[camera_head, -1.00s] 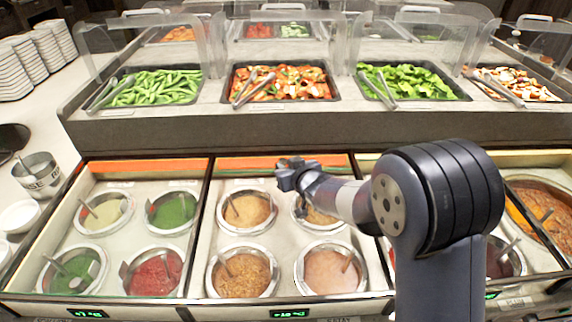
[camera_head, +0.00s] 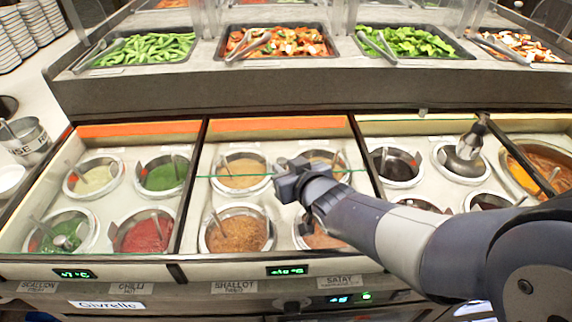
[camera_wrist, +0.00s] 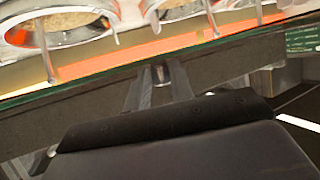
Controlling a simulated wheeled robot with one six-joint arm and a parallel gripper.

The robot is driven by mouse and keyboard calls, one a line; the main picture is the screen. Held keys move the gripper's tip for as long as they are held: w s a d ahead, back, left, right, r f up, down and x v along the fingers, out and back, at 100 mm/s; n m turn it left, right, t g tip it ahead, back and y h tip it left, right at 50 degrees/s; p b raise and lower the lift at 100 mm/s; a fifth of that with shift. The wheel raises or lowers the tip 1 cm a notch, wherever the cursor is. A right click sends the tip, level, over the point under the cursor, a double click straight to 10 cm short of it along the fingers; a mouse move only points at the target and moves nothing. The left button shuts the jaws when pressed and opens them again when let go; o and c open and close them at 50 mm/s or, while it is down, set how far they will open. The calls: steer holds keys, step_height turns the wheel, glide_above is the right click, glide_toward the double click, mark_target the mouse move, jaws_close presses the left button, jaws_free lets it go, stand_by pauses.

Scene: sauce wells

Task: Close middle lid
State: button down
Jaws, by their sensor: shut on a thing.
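The middle lid (camera_head: 235,176) is a clear glass pane over the middle section of sauce wells. Its thin green front edge crosses between the back and front rows of wells. My gripper (camera_head: 290,178) is at the middle of this edge. In the wrist view my gripper (camera_wrist: 160,82) is shut on a small handle (camera_wrist: 161,72) at the lid's edge (camera_wrist: 215,42). The front wells, with brown sauce (camera_head: 238,232) and pinkish sauce (camera_head: 318,238), lie in front of the edge. My arm partly hides the pinkish one.
The left section (camera_head: 120,215) holds several wells with spoons. Vegetable trays (camera_head: 277,42) with tongs line the raised counter behind.

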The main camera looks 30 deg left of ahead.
steer(key=c, duration=1.2)
jaws_free()
steer(key=shift+c, duration=0.2)
steer(key=shift+r, duration=0.1)
step_height(320, 180, up, 10)
steer(key=p, duration=0.5)
steer(key=shift+p, duration=0.3)
